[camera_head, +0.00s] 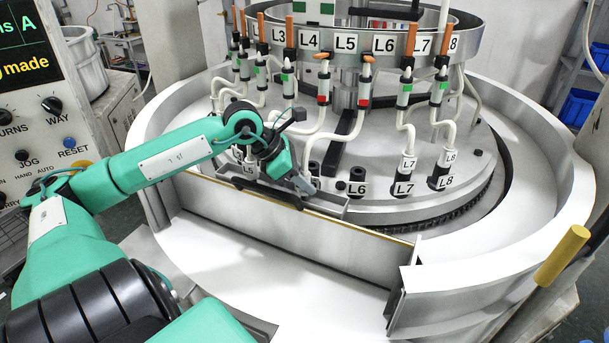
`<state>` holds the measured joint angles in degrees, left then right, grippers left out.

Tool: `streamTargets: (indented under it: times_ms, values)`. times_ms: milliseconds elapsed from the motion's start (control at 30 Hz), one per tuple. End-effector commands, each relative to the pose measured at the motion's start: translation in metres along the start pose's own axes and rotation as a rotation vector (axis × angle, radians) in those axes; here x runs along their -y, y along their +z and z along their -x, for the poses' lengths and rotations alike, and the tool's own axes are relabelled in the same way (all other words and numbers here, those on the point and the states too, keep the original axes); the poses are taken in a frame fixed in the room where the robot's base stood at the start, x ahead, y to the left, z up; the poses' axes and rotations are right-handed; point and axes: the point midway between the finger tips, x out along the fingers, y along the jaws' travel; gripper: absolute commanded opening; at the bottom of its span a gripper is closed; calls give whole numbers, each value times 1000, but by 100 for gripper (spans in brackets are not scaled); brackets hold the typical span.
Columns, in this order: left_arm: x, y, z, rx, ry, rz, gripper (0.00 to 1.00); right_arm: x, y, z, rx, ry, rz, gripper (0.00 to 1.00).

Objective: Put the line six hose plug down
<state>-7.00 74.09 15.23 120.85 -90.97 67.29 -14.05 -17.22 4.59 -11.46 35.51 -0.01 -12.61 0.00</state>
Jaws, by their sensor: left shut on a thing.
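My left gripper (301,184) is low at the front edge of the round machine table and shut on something. A white hose (343,138) comes down from the valve under the L6 label and runs left towards it. The held line six hose plug is mostly hidden by the gripper, so its tilt and whether it touches anything cannot be told. The L6 socket (357,188) to the right has no plug in it. A narrow metal tray (330,206) lies just below the gripper. My right gripper is not in view.
Plugs L7 (407,176) and L8 (441,170) stand in their sockets at the right, with hoses rising from them. A tall pale wall (290,240) runs in front. A yellow-handled post (563,256) stands front right.

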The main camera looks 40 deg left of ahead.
Motion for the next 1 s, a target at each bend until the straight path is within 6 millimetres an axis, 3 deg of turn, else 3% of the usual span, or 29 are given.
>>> streamTargets:
  times_ms: [333,367,467,867,1000]
  values:
    - [0,-2,-3,1,1,-1,10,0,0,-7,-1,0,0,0]
    - [0,-2,-2,1,1,-1,30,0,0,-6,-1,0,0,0]
    - [0,-1,-2,1,1,-1,48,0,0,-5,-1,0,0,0]
    - [0,2,2,1,1,-1,48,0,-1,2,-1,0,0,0]
    - [-1,-1,8,2,2,0,48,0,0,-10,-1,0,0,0]
